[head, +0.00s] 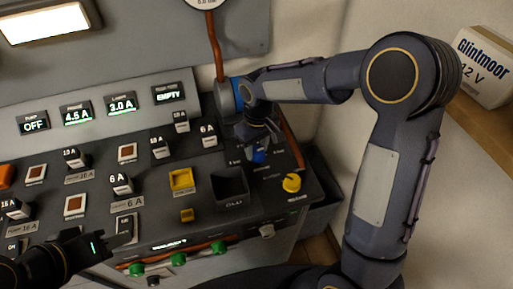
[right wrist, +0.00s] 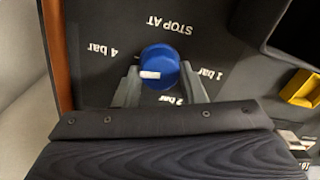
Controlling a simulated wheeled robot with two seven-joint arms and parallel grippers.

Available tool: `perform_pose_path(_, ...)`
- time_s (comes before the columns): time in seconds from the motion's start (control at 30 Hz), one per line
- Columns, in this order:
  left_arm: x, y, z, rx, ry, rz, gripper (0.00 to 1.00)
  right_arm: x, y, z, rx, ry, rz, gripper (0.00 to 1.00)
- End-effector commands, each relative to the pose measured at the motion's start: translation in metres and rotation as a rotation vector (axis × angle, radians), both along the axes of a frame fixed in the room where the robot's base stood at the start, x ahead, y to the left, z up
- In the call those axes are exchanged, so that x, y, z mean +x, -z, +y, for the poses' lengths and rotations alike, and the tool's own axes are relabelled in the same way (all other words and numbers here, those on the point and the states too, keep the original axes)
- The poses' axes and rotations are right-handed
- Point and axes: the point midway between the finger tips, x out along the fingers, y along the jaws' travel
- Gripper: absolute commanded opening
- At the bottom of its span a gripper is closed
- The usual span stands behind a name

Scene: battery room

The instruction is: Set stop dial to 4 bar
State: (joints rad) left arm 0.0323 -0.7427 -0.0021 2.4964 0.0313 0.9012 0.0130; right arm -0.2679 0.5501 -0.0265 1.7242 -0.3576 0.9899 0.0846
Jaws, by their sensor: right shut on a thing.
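The stop dial is a round blue knob (right wrist: 160,64) with a white pointer, on a dark panel labelled STOP AT. In the right wrist view its pointer points left, slightly below the "4 bar" label (right wrist: 103,50); "1 bar" (right wrist: 207,73) is at the right and "2 bar" is partly hidden at the bottom. My right gripper (right wrist: 158,82) is shut on the dial, one finger on each side. In the head view the dial (head: 260,156) shows just under my right gripper (head: 258,143). My left gripper (head: 110,243) is at the lower left over the panel; its jaws are unclear.
Displays read OFF, 4.5 A, 3.0 A and EMPTY. A brown hose (head: 216,48) runs up behind. A white battery (head: 487,66) sits on a shelf.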

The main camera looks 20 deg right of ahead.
Motion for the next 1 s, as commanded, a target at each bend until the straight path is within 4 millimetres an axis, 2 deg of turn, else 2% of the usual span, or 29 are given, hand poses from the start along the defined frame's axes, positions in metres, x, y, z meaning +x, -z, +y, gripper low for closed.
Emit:
perform_pose_path(0.3,0.0,0.0033,0.0,0.0,0.0,0.0,0.36,0.0007,-0.0008,-0.0002,0.001,0.133,-0.003,0.14)
perform_pose_path(0.87,0.0,0.0036,0.0,0.0,0.0,0.0,0.36,0.0008,-0.0011,-0.0002,0.002,0.166,-0.003,0.14)
perform_pose_path(0.9,0.0,0.0036,0.0,0.0,0.0,0.0,0.36,0.0008,-0.0011,-0.0002,0.002,0.166,-0.003,0.38)
perform_pose_path(1.0,0.0,0.0036,0.0,0.0,0.0,0.0,0.36,0.0007,-0.0009,-0.0004,0.002,0.165,-0.002,0.51)
